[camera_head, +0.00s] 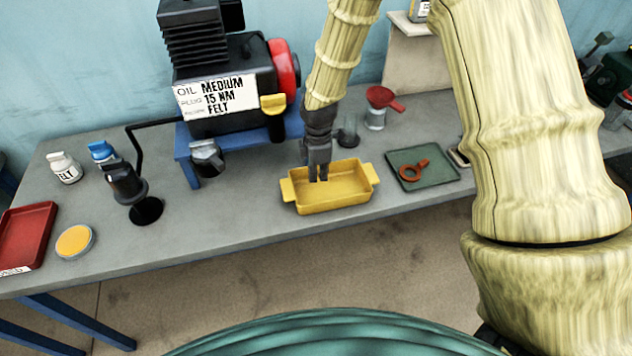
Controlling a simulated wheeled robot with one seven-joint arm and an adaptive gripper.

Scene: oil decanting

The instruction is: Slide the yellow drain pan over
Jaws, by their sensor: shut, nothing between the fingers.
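The yellow drain pan (335,203) is a shallow rectangular pan with a tab handle at each end. It sits on the grey bench near its front edge, right of the blue stand. My gripper (318,178) points down with its fingertips inside the pan's outline, near its left back part. The fingers are shut and empty. I cannot tell whether they touch the pan's floor or wall.
A black engine (225,95) with a label stands on a blue stand (187,152) behind left. A green tray (447,176) with an orange ring tool (412,170) lies close right. A red funnel (384,98) stands behind. A red tray (25,232) is far left.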

